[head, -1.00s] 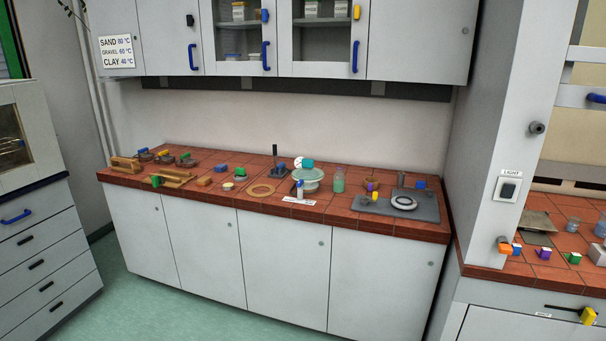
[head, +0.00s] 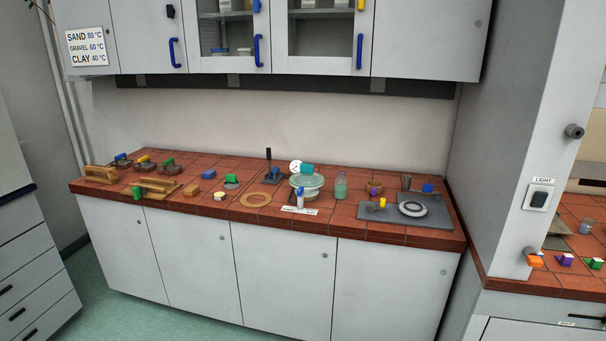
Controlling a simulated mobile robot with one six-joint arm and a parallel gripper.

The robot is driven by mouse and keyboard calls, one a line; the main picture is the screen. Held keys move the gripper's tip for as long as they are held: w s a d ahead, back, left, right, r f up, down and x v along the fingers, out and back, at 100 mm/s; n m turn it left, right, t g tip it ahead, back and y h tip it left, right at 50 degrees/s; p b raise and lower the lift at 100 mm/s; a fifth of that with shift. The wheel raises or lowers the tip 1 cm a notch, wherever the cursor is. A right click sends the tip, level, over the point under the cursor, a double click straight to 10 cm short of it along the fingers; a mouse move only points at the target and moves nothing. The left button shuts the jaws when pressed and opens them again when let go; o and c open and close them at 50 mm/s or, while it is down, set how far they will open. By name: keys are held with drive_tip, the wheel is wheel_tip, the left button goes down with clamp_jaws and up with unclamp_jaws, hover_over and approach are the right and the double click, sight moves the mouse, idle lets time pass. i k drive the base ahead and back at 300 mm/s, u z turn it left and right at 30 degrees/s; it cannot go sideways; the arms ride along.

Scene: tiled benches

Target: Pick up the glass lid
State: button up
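A pale green glass vessel (head: 305,192) stands on the red tiled bench, right of the bench's middle. A round glass lid (head: 312,181) appears to lie on top of it, with a teal block (head: 307,169) above as its knob. The edge between lid and vessel is too small to make out clearly. My gripper is not in view.
A white dial (head: 295,167) and a black-posted stand (head: 270,169) are close behind and left. A green jar (head: 341,187) stands right of the vessel. A grey board (head: 425,222) with a ring is farther right. Wall cabinets (head: 425,40) hang above the bench (head: 215,208).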

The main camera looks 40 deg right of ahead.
sight(306, 177)
drive_tip(key=i, duration=1.1)
drive_tip(key=u, duration=0.05)
